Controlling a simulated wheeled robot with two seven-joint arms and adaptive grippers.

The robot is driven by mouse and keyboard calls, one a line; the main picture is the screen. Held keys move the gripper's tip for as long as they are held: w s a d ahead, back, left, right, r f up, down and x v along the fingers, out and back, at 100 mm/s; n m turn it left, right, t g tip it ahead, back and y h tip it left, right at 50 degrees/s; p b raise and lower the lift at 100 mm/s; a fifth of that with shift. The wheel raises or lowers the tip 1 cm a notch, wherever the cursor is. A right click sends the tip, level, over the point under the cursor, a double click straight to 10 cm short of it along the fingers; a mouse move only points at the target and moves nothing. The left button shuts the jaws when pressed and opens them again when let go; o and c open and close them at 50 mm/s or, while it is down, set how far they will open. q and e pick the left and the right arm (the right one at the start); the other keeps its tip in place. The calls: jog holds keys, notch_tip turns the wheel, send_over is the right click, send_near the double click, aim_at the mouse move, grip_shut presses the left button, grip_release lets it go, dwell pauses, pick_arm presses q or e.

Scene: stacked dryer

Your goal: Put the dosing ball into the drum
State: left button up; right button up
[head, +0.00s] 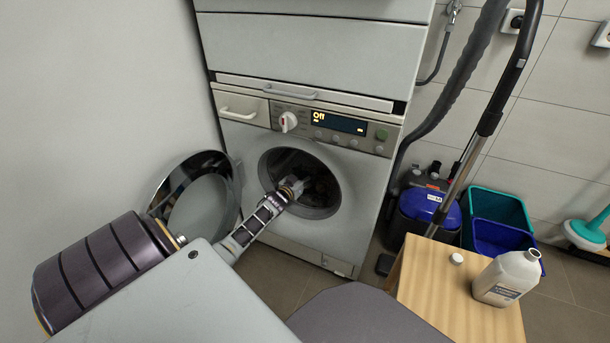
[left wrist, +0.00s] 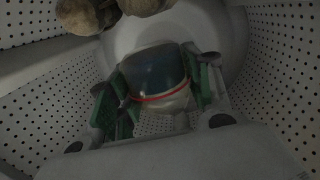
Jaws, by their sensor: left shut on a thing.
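My left gripper (left wrist: 158,92) is shut on the dosing ball (left wrist: 156,72), a rounded piece with a dark blue-green part, a red line and a pale part. The ball sits between the green finger pads. Perforated drum walls (left wrist: 283,85) surround them in the left wrist view. In the head view my left gripper (head: 293,186) reaches into the round opening of the lower machine (head: 350,222), and the dark interior hides its fingertips and the ball. The round door (head: 225,200) stands open to the left. My right gripper is not in view.
Brownish items (left wrist: 85,15) lie in the drum at the upper left of the wrist view. A wooden stool (head: 425,285) bears a white bottle (head: 508,278) and a white cap (head: 456,258). A vacuum cleaner (head: 428,208) and blue bin (head: 497,240) stand right of the machine.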

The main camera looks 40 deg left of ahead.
pick_arm(q)
jog(key=shift+f, duration=0.35)
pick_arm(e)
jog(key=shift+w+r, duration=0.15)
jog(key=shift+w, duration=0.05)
pick_arm(q)
jog(key=shift+f+b, duration=0.2)
jog(key=shift+b, duration=0.1)
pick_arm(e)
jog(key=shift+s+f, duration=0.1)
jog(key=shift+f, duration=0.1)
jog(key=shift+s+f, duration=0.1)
pick_arm(q)
jog(key=o, duration=1.1)
jog(key=shift+c, duration=0.2)
jog(key=shift+f, duration=0.1)
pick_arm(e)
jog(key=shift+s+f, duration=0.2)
